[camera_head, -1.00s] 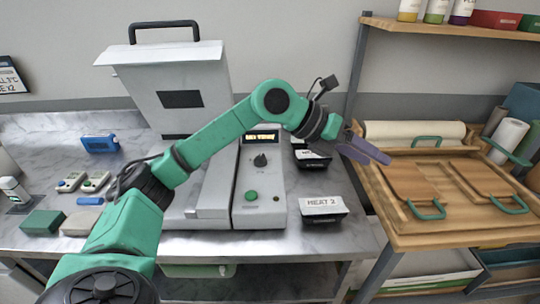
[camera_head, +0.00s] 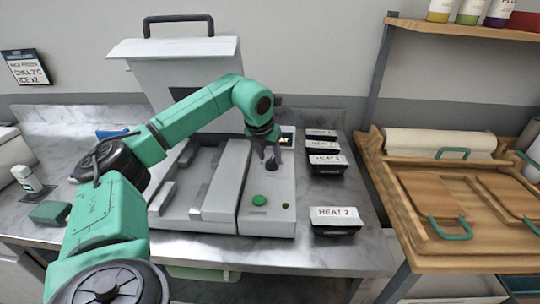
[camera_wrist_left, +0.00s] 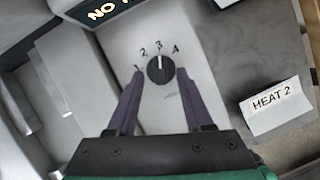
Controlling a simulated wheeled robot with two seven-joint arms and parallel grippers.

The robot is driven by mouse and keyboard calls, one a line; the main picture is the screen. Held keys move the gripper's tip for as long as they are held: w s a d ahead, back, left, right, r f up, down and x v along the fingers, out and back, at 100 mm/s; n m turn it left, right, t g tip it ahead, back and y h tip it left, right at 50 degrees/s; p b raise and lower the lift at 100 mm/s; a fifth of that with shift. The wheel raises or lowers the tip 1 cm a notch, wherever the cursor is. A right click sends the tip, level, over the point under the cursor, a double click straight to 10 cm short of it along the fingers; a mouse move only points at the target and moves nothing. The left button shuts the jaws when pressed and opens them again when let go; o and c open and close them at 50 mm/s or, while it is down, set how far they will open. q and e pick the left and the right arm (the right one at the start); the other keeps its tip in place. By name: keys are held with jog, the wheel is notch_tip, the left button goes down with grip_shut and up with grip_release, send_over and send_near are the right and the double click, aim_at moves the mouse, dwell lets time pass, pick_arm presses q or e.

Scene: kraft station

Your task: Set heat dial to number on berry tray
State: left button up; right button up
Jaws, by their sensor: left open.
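The black heat dial (camera_head: 271,164) is on the sealing machine's light grey control panel. In the left wrist view, the dial (camera_wrist_left: 160,70) has the numbers 1 to 4 around its upper side, and its white mark points up close to the 3. My left gripper (camera_head: 268,152) is open and points down at the dial. Its purple fingers (camera_wrist_left: 158,74) stand on either side of the dial; I cannot tell whether they touch it. The nearest black tray (camera_head: 336,231) has a label reading HEAT 2 (camera_wrist_left: 270,103). I cannot see its contents.
A green button (camera_head: 259,200) is on the panel in front of the dial, and a lit display (camera_head: 287,139) is behind it. Several more labelled black trays (camera_head: 326,170) line the panel's right side. A wooden shelf unit (camera_head: 420,258) stands farther right.

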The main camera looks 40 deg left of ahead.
pick_arm(q)
jog(key=shift+w+f, duration=0.15)
jog(key=shift+f, duration=0.2)
grip_shut()
jog(key=shift+r+n, duration=0.1)
jog(key=shift+n, duration=0.3)
jog(key=n, duration=0.1)
jog(key=n+y, duration=0.1)
jog(key=n+p, duration=0.1)
jog(key=shift+w+d+g+y, duration=0.15)
jog(key=shift+d+g+y, duration=0.1)
jog(key=shift+g+y, duration=0.05)
jog(key=shift+w+d+n+g+y+p, duration=0.1)
jog(key=shift+n+g+y+p, duration=0.15)
jog(key=shift+n, duration=0.75)
jog(key=shift+w+n+g+y+p, duration=0.1)
jog(key=shift+n+g+y+p, duration=0.15)
jog(key=shift+n, duration=0.75)
grip_release()
